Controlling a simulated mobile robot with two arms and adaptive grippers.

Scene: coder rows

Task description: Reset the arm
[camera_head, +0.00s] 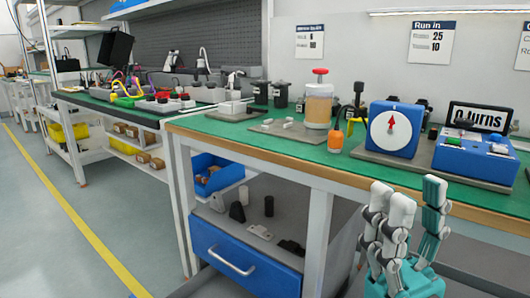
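My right gripper (412,196) is at the lower right, in front of the workbench's front edge. It has pale jointed fingers, one with teal parts, on a teal base. The fingers point up and stand apart, with a clear gap and nothing between them. It hides part of the bench's edge and the space below. My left gripper is not in view. The task names no other object.
The green-topped workbench (272,141) holds a blue dial box (393,142), a blue counter box (468,158), a red-topped jar (318,105) and a small orange container (336,141). A blue drawer (243,262) is below. Open floor (55,255) lies left.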

